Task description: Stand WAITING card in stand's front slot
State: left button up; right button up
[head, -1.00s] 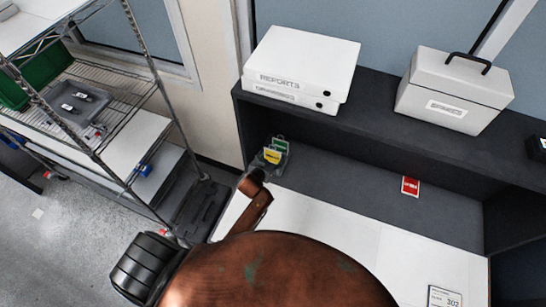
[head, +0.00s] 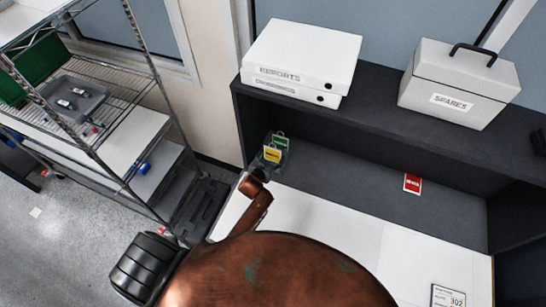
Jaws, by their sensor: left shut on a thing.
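A yellow card (head: 272,154), probably the WAITING card, stands near upright at the left end of the desk; its lettering is too small to read. A green card (head: 280,141) stands just behind it. The stand is mostly hidden; a greyish piece around the cards (head: 283,157) may be part of it, and I cannot tell which slot the yellow card is over or in. My left gripper (head: 261,171) is at the yellow card's lower edge, shut on it, partly hidden by my own wrist. My right gripper is not in view.
A red card (head: 412,183) is on the dark surface further right. A white numbered card (head: 448,297) lies at the lower right. White report boxes (head: 302,58) and a SPARES box (head: 458,86) sit on the dark shelf above. A wire rack (head: 118,92) stands left. The white desktop's middle is clear.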

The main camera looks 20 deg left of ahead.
pick_arm(q)
jog(key=shift+s+d+f, duration=0.1)
jog(key=shift+s+f, duration=0.15)
jog(key=shift+f, duration=0.35)
jog(key=shift+s+f, duration=0.2)
jog(key=shift+f, duration=0.35)
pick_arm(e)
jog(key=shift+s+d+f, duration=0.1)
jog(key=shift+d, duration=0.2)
pick_arm(q)
jog(key=o, duration=1.6)
jog(key=shift+w+r, duration=0.2)
jog(key=shift+w, duration=0.05)
jog(key=shift+c, duration=0.2)
jog(key=shift+r, duration=0.1)
jog(key=shift+w+r, duration=0.1)
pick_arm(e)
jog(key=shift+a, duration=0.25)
pick_arm(q)
jog(key=shift+c, duration=0.6)
